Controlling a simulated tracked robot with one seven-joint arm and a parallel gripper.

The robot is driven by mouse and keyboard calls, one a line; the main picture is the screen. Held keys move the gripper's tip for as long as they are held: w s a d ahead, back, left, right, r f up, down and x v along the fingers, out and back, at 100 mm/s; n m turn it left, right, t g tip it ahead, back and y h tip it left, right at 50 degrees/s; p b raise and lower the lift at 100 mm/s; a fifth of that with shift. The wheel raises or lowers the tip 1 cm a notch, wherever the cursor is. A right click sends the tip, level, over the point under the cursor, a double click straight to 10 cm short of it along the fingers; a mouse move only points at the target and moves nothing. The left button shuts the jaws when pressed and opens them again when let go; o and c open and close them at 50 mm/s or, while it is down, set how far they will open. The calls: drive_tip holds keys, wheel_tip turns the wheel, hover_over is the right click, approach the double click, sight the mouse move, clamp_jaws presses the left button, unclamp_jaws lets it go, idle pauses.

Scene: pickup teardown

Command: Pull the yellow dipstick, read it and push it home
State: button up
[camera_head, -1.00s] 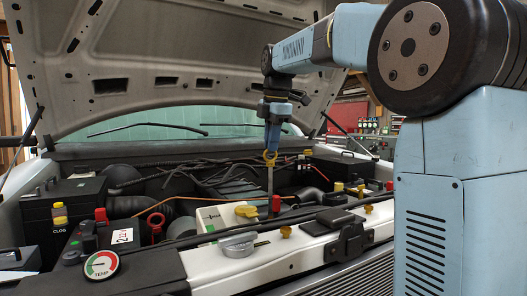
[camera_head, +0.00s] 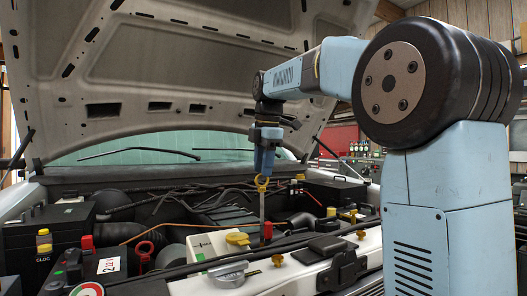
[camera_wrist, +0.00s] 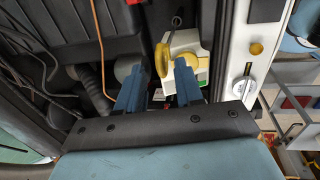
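The yellow dipstick ring (camera_head: 262,184) stands upright above the engine bay, with a grey shaft running down from it behind a red cap (camera_head: 267,231). My gripper (camera_head: 265,172) points down, its blue fingertips right above and around the ring's top. In the wrist view my gripper (camera_wrist: 160,70) has its two blue fingers apart, with the yellow ring (camera_wrist: 162,58) between and just beyond the tips. A gap shows on each side of the ring. No reading marks can be made out on the shaft, and its lower end is hidden.
A white reservoir with a yellow cap (camera_head: 237,239) stands left of the shaft. A black battery (camera_head: 95,268) is at the lower left. The raised hood (camera_head: 190,70) hangs over the bay. The white front crossmember (camera_head: 300,272) runs along the near edge.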

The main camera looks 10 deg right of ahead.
wheel_tip(320, 180, up, 13)
drive_tip(key=s, duration=0.2)
drive_tip(key=shift+s+d, duration=0.25)
drive_tip(key=shift+d, duration=0.1)
idle(0.4)
drive_tip(key=s+d+f+m+t, duration=0.1)
drive_tip(key=s+d+f+m, duration=0.1)
drive_tip(key=s+f+m, duration=0.8)
drive_tip(key=s+d+f+m+t, duration=0.2)
drive_tip(key=s+f+m, duration=0.9)
drive_tip(key=f, duration=1.4)
drive_tip(key=s, duration=0.4)
drive_tip(key=shift+s+h, duration=0.2)
drive_tip(key=shift+h, duration=0.1)
